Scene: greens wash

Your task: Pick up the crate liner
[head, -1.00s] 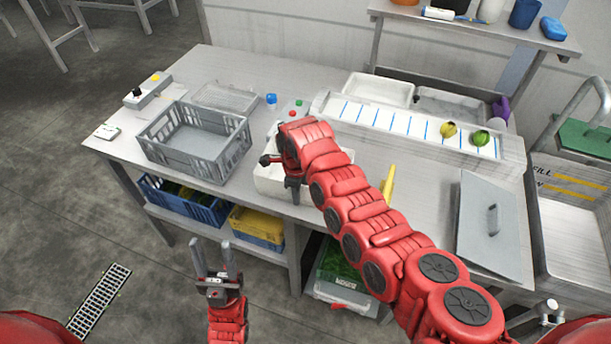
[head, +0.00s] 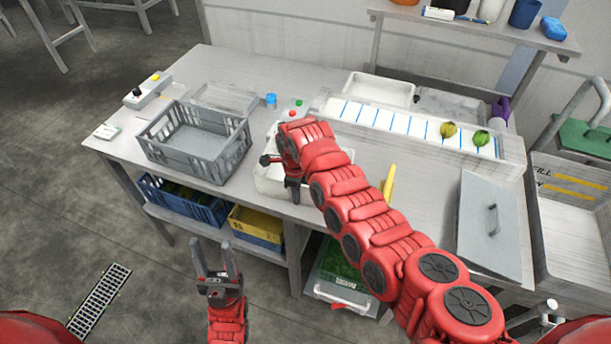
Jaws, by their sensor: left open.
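A flat, pale translucent tray-like sheet (head: 226,97) lies on the table just behind the grey crate; it may be the crate liner, but I cannot tell for sure. The grey slatted crate (head: 195,160) stands upright near the table's front left, and its visible floor looks bare. My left gripper (head: 213,256) is open and empty, pointing up in front of the table and below the crate, well apart from both. My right gripper (head: 280,172) is over a white tub (head: 268,183) right of the crate; its jaws are partly hidden by its own wrist.
A white lane board (head: 400,125) with a yellow and a green item lies at the back right. A control box (head: 149,90) stands at the left. Blue (head: 185,203) and yellow (head: 257,224) crates sit on the lower shelf. A grey lid (head: 489,230) lies at the right.

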